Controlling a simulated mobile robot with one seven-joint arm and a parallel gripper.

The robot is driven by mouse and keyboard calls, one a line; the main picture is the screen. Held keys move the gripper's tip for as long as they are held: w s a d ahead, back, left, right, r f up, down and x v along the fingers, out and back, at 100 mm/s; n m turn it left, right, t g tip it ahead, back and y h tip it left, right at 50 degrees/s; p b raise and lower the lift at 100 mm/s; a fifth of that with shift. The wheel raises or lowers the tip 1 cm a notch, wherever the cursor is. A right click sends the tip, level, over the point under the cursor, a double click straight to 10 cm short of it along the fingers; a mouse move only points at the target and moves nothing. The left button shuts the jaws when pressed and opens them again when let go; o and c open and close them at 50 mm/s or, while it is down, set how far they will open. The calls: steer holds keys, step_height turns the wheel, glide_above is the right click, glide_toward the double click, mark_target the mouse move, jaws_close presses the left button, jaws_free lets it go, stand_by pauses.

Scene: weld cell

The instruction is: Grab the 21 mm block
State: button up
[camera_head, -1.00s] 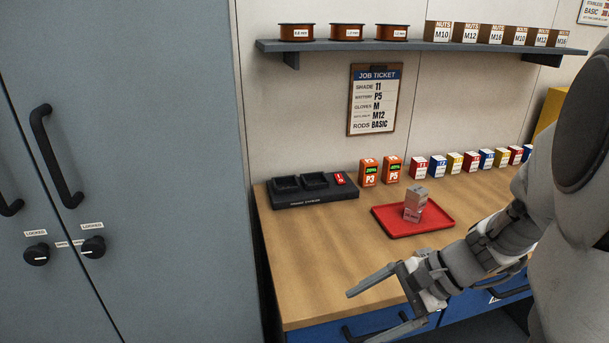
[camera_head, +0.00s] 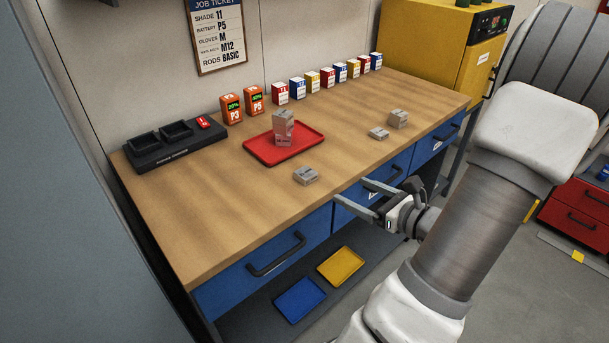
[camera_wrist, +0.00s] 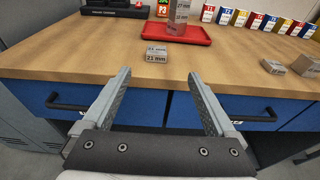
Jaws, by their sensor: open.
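The 21 mm block (camera_wrist: 156,54) is a small grey block on the wooden bench near its front edge; its "21 mm" label reads in the wrist view. In the head view the same block (camera_head: 306,176) lies in front of the red tray. My gripper (camera_head: 350,205) is open and empty in front of the bench, to the right of the block. In the wrist view my gripper's fingers (camera_wrist: 160,82) are spread wide, and the block shows beyond them, roughly between them.
A red tray (camera_head: 262,152) holds a taller grey block (camera_head: 283,128) behind. Two other grey blocks (camera_head: 378,133) (camera_head: 398,118) lie to the right. Orange batteries (camera_head: 231,108), a charger (camera_head: 152,154) and several small boxes (camera_head: 298,88) line the back. Drawer handles (camera_head: 277,256) stick out in front.

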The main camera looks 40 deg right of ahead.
mark_target(308, 174)
steer(key=b+x, duration=0.1)
steer(key=x, duration=1)
steer(key=shift+w+a+f+b, duration=0.1)
steer(key=shift+w+f+b, duration=0.05)
steer(key=shift+b, duration=0.15)
steer(key=x, duration=0.2)
steer(key=b+x, duration=0.1)
steer(key=x, duration=0.1)
steer(key=shift+a+f, duration=0.25)
steer(key=shift+f, duration=0.2)
steer(key=shift+w, duration=0.55)
jaws_close()
